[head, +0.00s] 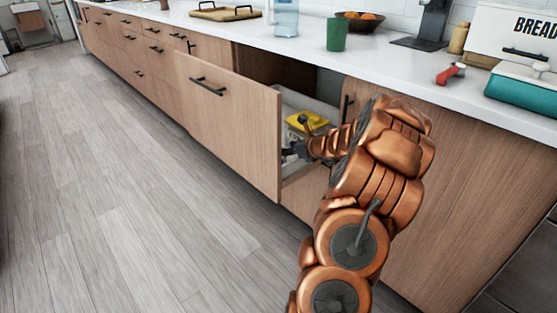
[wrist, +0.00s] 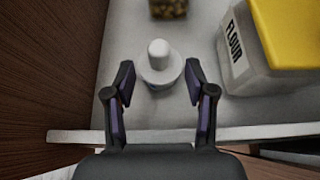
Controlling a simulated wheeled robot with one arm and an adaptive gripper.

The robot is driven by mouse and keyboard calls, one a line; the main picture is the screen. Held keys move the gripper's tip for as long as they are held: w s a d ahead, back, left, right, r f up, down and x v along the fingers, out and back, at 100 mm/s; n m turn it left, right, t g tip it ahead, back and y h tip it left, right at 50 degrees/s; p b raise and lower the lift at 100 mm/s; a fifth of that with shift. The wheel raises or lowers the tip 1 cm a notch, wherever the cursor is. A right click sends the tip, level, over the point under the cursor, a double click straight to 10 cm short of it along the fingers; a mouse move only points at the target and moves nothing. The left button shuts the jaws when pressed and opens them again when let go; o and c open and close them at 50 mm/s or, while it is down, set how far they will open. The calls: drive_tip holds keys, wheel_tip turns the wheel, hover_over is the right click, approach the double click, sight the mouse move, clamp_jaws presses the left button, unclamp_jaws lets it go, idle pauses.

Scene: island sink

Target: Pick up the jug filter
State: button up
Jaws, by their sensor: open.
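A small white round piece with a raised knob (wrist: 159,55), which looks like the jug filter, stands on the floor of an open drawer (wrist: 120,137). In the wrist view my gripper (wrist: 162,84) is open, with one finger on each side of the white piece's near part. Whether the fingers touch it I cannot tell. In the head view my gripper (head: 291,152) is inside the open drawer (head: 235,115), low near its front panel. The white piece cannot be made out there.
A flour container (wrist: 262,70) with a yellow lid stands close on the right in the drawer. A dark-gold jar (wrist: 168,8) is behind. The drawer's wooden wall (wrist: 50,60) is at the left. The counter (head: 390,58) overhangs the drawer and holds a green cup (head: 337,34).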

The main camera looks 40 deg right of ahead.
drive_tip(key=shift+f+x, duration=0.25)
drive_tip(key=shift+x, duration=1)
drive_tip(key=shift+w+b, duration=0.2)
drive_tip(key=shift+b, duration=0.1)
clamp_jaws()
